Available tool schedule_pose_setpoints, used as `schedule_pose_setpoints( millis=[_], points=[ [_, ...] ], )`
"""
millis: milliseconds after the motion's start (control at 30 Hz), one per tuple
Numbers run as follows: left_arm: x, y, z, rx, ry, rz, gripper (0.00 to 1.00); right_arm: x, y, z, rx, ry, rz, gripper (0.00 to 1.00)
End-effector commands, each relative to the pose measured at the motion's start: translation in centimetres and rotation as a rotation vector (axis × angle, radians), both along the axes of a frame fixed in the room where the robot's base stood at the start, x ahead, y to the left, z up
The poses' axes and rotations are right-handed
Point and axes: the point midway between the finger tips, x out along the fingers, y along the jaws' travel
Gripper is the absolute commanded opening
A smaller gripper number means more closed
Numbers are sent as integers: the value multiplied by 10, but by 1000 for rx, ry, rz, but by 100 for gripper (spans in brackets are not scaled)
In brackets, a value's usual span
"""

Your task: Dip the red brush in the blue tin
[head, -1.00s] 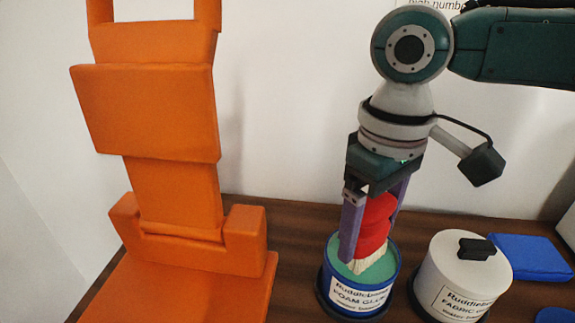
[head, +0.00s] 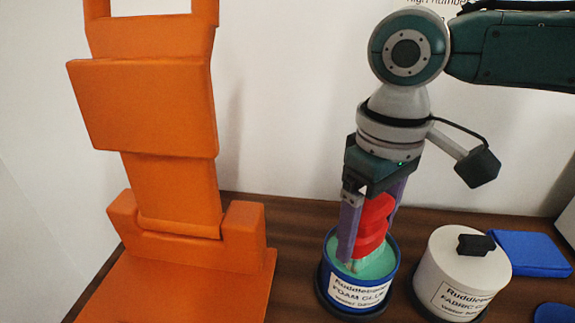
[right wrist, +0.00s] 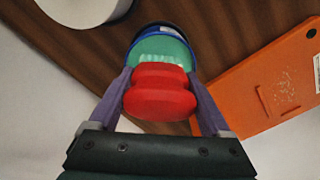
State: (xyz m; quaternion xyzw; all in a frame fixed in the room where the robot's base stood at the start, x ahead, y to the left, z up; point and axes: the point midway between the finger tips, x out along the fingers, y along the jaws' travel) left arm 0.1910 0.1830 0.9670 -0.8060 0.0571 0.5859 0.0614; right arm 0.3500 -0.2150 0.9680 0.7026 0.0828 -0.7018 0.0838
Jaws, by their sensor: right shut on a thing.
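The red brush (head: 372,225) is held in my right gripper (head: 366,240), whose purple fingers are shut on its red handle. The blue tin (head: 345,297) is labelled foam glue and stands open on the brown counter with green glue (head: 378,265) inside. The brush points down into the tin and its bristles look mostly sunk in the glue. In the right wrist view the red brush (right wrist: 158,97) is between the fingers, with a little of the pale bristles showing against the green in the blue tin (right wrist: 137,42). My left gripper is not in view.
A white tin (head: 462,270) with a black-knobbed lid, labelled fabric, stands close to the right of the blue tin. A blue flat block (head: 530,254) lies behind it. A large orange structure (head: 190,248) stands at the left. Bare counter (head: 296,240) lies between it and the tin.

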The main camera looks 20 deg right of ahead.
Motion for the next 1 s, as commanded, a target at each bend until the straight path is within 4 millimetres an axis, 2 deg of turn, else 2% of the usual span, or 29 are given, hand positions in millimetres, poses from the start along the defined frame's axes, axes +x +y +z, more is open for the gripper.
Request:
schedule_pose_setpoints(
  millis=[1000],
  points=[
    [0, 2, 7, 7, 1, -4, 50, 0, 0, -1, -1, 1, 0, 38]
  ],
)
